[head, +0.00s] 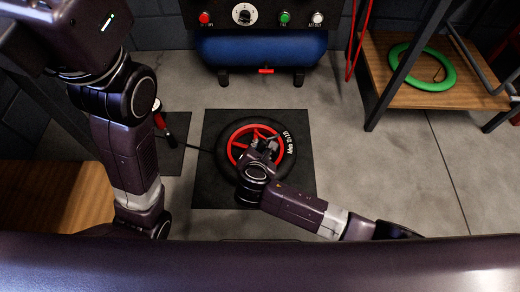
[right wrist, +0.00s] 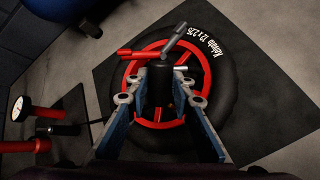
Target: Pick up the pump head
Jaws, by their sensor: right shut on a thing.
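The pump head (right wrist: 158,78), a dark body with what looks like a red lever on top, is between the fingers of my right gripper (right wrist: 159,100) in the right wrist view. The fingers are shut on it. In the head view my right gripper (head: 264,150) is over the wheel (head: 287,155), which has a red rim and a black tire. The gripper covers the pump head there, and I cannot tell whether the pump head touches the wheel. My left arm comes in from the left; its gripper is not in view.
The wheel lies on a dark mat (head: 215,190). The floor pump (head: 158,118), with a white gauge, stands on a smaller mat at left, and a dark hose (head: 200,149) runs toward the wheel. A blue compressor (head: 260,48) stands behind. A shelf (head: 385,95) is at right.

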